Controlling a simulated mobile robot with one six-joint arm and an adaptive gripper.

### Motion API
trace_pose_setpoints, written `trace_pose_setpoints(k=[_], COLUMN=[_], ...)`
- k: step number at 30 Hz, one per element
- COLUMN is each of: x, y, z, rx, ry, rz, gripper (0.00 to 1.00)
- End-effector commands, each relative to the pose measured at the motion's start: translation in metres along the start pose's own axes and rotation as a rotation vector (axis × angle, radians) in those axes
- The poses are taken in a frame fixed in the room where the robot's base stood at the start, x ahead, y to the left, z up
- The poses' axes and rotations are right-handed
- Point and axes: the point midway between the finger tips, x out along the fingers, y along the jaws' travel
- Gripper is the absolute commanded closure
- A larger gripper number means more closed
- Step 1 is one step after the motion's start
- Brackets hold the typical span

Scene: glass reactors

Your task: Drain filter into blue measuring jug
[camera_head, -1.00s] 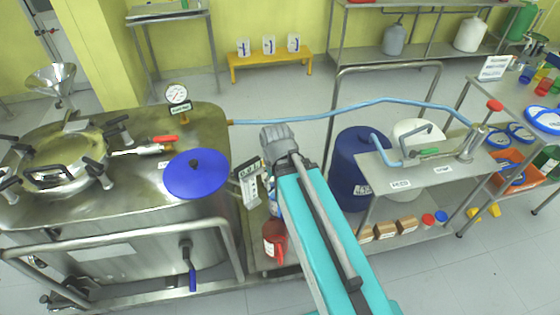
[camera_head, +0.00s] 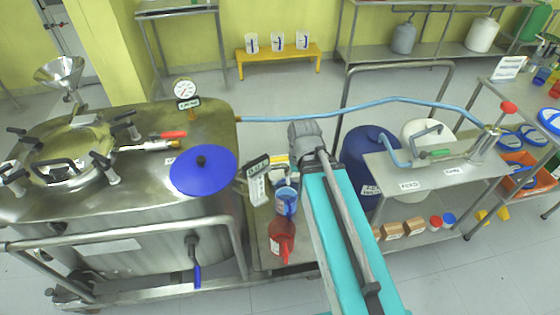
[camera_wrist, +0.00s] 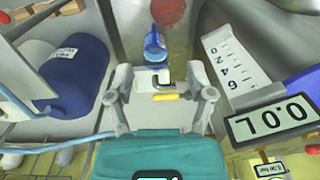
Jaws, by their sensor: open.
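A blue measuring jug (camera_head: 287,200) stands on a low steel shelf beside the large steel vessel, partly hidden by my arm. A blue jug also shows at the top of the wrist view (camera_wrist: 154,46). The vessel (camera_head: 110,215), which may be the filter, has a blue-handled valve (camera_head: 195,262) low on its front. My gripper (camera_wrist: 163,95) is open in the wrist view. A small yellow-ended handle (camera_wrist: 166,97) shows between its fingers; I cannot tell what it belongs to or whether they touch it. In the head view the fingertips are hidden.
A red jug (camera_head: 281,240) stands in front of the blue one. A digital display (camera_wrist: 270,120) reads 0.0L beside a white scale strip (camera_wrist: 232,62). A steel rail (camera_head: 120,238) runs along the vessel. A blue drum (camera_head: 362,160) and a steel cart (camera_head: 450,177) stand to the right.

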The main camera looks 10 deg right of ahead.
Motion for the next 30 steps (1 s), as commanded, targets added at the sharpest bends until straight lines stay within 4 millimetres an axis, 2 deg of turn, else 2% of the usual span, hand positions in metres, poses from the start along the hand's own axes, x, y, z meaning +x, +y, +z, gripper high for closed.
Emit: trace_pose_setpoints(k=[8,15,23,30], x=[0.044,0.083,0.117,0.141], y=[0.005,0.006,0.016,0.034], z=[-0.033,-0.072,-0.116,-0.157], rx=[0.131,0.288,0.452,0.59], ry=[-0.014,-0.041,-0.081,-0.128], rz=[-0.144,-0.335,-0.547,-0.744], gripper=[0.31,0.31,0.31,0.31])
